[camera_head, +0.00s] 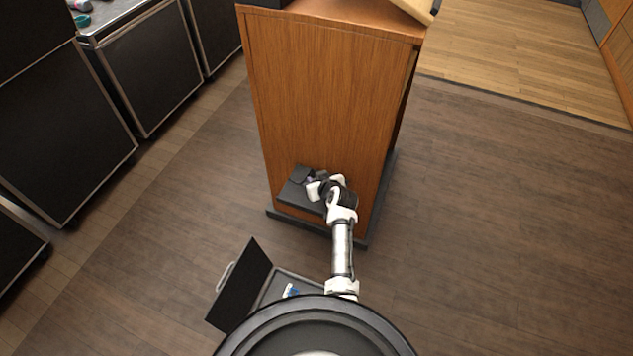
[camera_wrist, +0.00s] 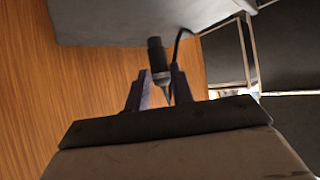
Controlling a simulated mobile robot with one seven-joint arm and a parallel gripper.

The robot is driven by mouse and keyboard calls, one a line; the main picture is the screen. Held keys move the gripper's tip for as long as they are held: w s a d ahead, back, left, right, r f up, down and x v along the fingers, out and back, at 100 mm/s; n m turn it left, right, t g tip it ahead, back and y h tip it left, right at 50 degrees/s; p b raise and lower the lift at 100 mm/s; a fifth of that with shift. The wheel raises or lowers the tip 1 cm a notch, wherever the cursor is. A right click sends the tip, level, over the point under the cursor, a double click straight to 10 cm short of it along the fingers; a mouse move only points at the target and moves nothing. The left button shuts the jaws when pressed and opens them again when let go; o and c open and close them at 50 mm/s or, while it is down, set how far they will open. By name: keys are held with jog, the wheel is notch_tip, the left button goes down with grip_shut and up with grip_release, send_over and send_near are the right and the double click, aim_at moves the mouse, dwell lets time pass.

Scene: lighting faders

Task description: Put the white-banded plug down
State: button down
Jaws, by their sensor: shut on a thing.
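A small dark plug (camera_wrist: 157,55) stands between the fingertips of my gripper (camera_wrist: 160,80) in the wrist view. The gripper is shut on it. A thin dark cable (camera_wrist: 178,45) shows beside the plug. No clear white band can be made out at this size. In the head view my gripper (camera_head: 315,181) is at the low dark box (camera_head: 293,194) on the front of the wooden lectern. The plug is too small to tell there. Whether it touches the box cannot be told.
The wooden lectern (camera_head: 325,95) rises right in front of the arm. An open dark case (camera_head: 241,285) with a raised lid and a small blue item lies on the floor near my base. Black cases (camera_head: 150,75) line the left. The floor at right (camera_head: 500,220) is clear.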

jog(key=shift+f, duration=0.6)
jog(key=shift+f, duration=0.1)
jog(key=shift+f+b, duration=0.25)
jog(key=shift+b, duration=0.15)
jog(key=c, duration=1.2)
grip_release()
